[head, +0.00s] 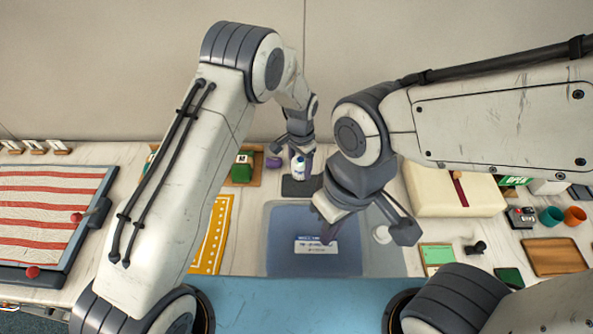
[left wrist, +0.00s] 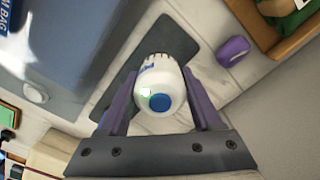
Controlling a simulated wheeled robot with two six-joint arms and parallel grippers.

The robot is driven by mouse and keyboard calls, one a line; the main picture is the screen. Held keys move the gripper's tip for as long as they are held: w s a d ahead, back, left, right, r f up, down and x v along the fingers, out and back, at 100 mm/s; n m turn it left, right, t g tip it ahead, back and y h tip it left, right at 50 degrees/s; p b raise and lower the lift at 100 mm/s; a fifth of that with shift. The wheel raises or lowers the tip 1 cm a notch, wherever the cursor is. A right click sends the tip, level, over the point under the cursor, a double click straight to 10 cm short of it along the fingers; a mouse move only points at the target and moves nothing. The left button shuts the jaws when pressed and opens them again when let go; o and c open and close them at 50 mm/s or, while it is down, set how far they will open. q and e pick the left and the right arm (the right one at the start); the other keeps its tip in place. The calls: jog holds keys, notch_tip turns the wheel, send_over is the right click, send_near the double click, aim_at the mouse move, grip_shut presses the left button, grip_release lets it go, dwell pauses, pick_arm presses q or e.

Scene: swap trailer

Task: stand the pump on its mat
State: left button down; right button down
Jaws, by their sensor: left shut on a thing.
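The pump (head: 298,168) is a white bottle with a blue round part. In the left wrist view the pump (left wrist: 160,88) is between the purple fingers of my left gripper (left wrist: 163,105), which is shut on it. The dark grey mat (head: 291,188) lies on the table just below the pump, and it also shows behind the pump in the left wrist view (left wrist: 180,40). I cannot tell whether the pump's base touches the mat. My left gripper (head: 300,152) is at the table's back. My right gripper (head: 326,224) hangs above the blue-grey tray; its finger gap is unclear.
The blue-grey tray (head: 285,262) with a label is in front of the mat. A purple object (head: 273,162) lies left of the mat. A cream box (head: 450,195) is at the right. A yellow strip (head: 212,235) and a striped board (head: 50,210) are at the left.

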aim_at(295, 175)
pick_arm(q)
jog(key=shift+w+a+f, duration=0.15)
jog(key=shift+a+f, duration=0.25)
jog(key=shift+a, duration=0.35)
notch_tip(295, 175, down, 3)
jog(key=shift+p, duration=1)
jog(key=shift+f, duration=0.55)
jog(key=shift+f, duration=0.1)
jog(key=c, duration=0.5)
grip_release()
jog(key=shift+f, duration=0.1)
jog(key=o, duration=0.4)
jog(key=shift+o, duration=0.2)
jog(key=shift+r, duration=0.2)
